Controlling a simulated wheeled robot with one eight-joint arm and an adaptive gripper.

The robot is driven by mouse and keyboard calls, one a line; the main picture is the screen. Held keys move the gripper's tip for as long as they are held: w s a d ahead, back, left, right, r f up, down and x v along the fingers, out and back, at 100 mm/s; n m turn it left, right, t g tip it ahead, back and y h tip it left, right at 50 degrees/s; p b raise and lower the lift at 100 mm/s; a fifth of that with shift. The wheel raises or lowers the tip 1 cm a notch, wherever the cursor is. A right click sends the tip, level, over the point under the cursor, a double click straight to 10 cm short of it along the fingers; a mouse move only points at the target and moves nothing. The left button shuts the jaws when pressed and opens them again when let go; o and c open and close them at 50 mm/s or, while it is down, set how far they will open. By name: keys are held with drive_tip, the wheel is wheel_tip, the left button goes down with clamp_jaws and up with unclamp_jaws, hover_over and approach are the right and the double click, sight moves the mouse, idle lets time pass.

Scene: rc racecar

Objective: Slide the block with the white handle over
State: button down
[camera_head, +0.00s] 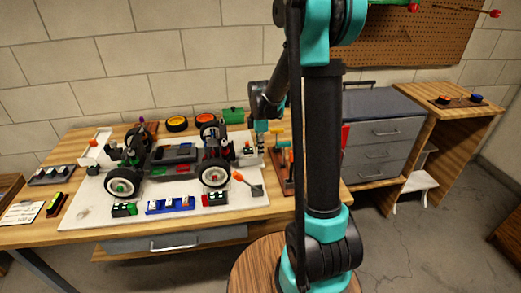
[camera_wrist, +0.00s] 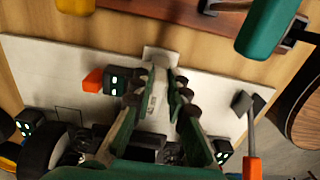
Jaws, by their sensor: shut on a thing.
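My gripper (camera_wrist: 160,76) points down over the right back part of the white mat (camera_wrist: 45,55). Its two fingers are close together and shut on a pale, narrow handle (camera_wrist: 158,57), which looks like the white handle of the block. The block under it is mostly hidden by the fingers. In the head view my gripper (camera_head: 261,130) is low at the mat's back right corner, just right of the car (camera_head: 175,155). The arm and the small scale leave the grip unclear there.
An orange-handled tool (camera_wrist: 252,166) lies to the right. A teal handle (camera_wrist: 265,30) stands close by at the upper right. A blue tray (camera_head: 168,205) lies in front of the car.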

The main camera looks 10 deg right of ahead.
drive_tip(key=shift+d, duration=0.25)
drive_tip(key=c, duration=1.4)
unclamp_jaws()
drive_tip(key=shift+r, duration=0.1)
wheel_tip(320, 180, up, 12)
drive_tip(key=shift+f, duration=0.1)
